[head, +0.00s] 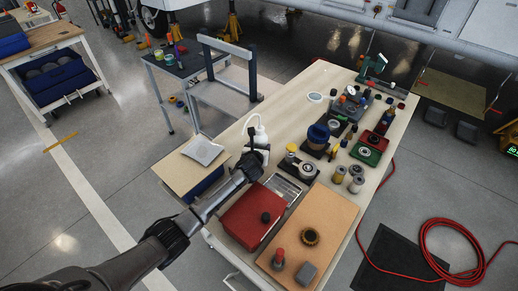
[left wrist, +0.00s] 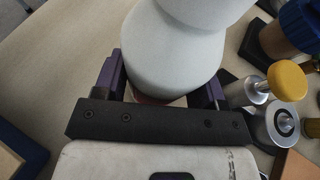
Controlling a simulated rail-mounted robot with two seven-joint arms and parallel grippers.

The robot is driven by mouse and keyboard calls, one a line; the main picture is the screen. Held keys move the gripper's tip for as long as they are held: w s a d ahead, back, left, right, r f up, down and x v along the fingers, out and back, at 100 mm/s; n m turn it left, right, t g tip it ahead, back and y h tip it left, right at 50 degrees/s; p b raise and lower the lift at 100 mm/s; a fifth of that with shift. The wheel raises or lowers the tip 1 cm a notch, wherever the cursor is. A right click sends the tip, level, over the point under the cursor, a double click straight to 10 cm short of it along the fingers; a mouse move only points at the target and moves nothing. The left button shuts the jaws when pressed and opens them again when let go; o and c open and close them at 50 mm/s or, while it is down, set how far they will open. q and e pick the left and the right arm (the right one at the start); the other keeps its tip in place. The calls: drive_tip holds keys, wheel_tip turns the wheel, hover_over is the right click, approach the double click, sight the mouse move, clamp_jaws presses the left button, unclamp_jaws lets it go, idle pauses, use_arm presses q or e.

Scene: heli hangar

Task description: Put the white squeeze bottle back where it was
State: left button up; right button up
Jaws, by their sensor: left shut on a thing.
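The white squeeze bottle (head: 259,134) is upright at the left side of the long wooden workbench, with its thin nozzle on top. My left gripper (head: 257,153) is shut on it, low on the body. In the left wrist view the bottle (left wrist: 180,50) fills the space between the dark fingers of my left gripper (left wrist: 159,86). A reddish-brown patch shows under the bottle there. I cannot tell whether the bottle's base touches the bench. My right gripper is not in view.
A yellow-topped part (head: 291,150) and a round gauge-like part (head: 308,170) stand close to the right of the bottle. A red case (head: 245,218) and a metal tray (head: 283,188) lie nearer. The bench top (head: 290,108) behind the bottle is clear.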

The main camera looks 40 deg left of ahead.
use_arm(q)
drive_tip(key=shift+f, duration=0.1)
drive_tip(key=o, duration=0.7)
drive_tip(key=shift+s+d+r, duration=0.1)
drive_tip(key=shift+s+r, duration=0.05)
drive_tip(key=shift+r, duration=0.1)
drive_tip(key=shift+p+v, duration=2.2)
drive_tip(key=shift+v, duration=3.55)
drive_tip(key=shift+d, duration=0.1)
